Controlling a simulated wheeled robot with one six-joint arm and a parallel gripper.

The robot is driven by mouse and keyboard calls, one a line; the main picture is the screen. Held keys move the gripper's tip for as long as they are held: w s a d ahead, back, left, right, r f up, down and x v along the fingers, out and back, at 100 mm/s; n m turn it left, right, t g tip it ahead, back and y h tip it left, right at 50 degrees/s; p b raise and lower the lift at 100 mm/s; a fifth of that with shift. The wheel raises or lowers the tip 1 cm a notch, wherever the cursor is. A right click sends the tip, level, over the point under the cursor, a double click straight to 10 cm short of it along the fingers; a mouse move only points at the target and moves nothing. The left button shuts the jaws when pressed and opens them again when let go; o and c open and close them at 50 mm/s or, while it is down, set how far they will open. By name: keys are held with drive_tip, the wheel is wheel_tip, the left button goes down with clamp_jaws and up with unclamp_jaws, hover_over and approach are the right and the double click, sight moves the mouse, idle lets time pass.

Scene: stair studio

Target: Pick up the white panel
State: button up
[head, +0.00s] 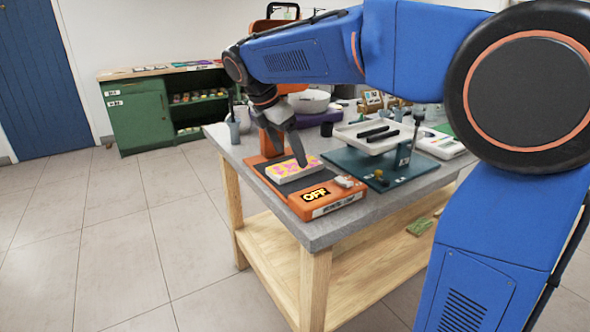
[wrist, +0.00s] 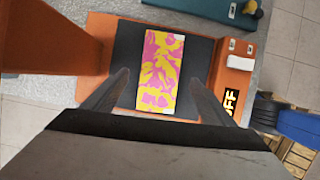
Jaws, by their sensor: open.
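The white panel (head: 290,172) is a flat rectangular piece with white sides. Its top is covered with a pink and yellow pattern, with a plain white corner in the wrist view (wrist: 160,70). It lies flat on the dark bed of an orange machine (head: 325,203) marked "OFF", near the table's front left. My gripper (head: 290,158) is above the panel, pointing down, open and empty.
The machine's orange upright (head: 270,141) stands behind the bed. To the right are a teal stand (head: 372,166) and a white tray (head: 372,135) with black bars. Bowls and cups crowd the table's back. The floor (head: 120,230) at left is clear.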

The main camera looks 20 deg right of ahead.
sight(295, 165)
drive_tip(key=x, duration=0.4)
drive_tip(key=shift+f, duration=0.1)
drive_tip(key=c, duration=1.3)
